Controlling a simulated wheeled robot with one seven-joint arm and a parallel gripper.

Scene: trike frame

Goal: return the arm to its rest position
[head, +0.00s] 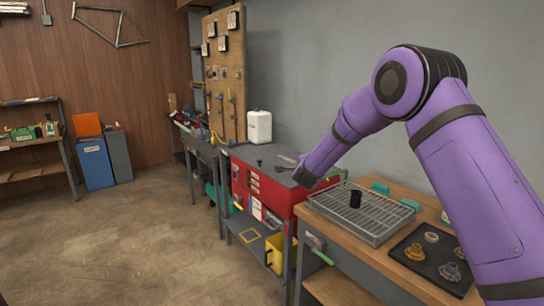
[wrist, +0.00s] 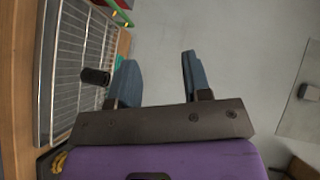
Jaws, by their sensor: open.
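My purple arm reaches in from the right in the head view, with its forearm angled down to the left. My gripper (wrist: 158,78) shows in the wrist view with its two blue-grey fingers spread apart and nothing between them. In the head view, my gripper (head: 288,160) is small and partly hidden by the wrist, in front of the red tool cabinet's grey top. A black cylinder (head: 355,199) stands on a wire-grid tray (head: 375,224) on the wooden bench. The cylinder (wrist: 95,76) and tray (wrist: 72,100) also show left of the fingers in the wrist view.
A black mat (head: 412,267) with several metal parts lies on the wooden bench (head: 352,258). A grey wall (head: 310,65) runs behind the benches. The floor (head: 130,245) at left is clear.

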